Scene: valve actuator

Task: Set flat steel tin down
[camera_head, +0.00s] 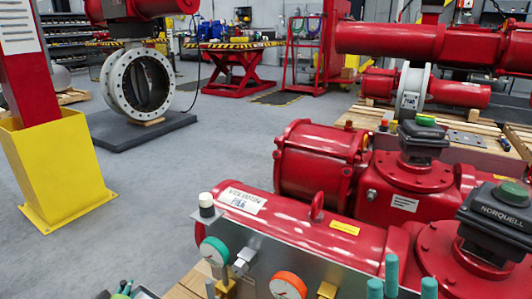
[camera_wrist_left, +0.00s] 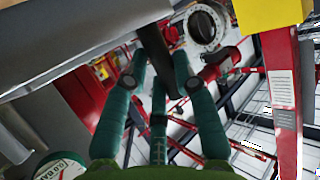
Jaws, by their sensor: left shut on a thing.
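My left gripper (camera_head: 122,290) shows only as green fingertips at the bottom edge of the head view, low at the left. In the left wrist view its long teal fingers (camera_wrist_left: 158,85) close around a dark, narrow piece (camera_wrist_left: 155,52), which I take to be the flat steel tin seen edge-on; its full shape is hard to make out. In the head view the left gripper is left of the gauge panel. My right gripper (camera_head: 402,278) shows as teal fingertips, spread apart with nothing seen between them, in front of the red actuator. The hands below are cut off.
The red actuator (camera_head: 285,225) and grey gauge panel (camera_head: 255,262) with gauges fill the bottom middle. More red actuators stand on the right. A yellow column base (camera_head: 60,170) stands left. A flanged valve (camera_head: 138,82) sits on a dark mat behind. The grey floor between them is clear.

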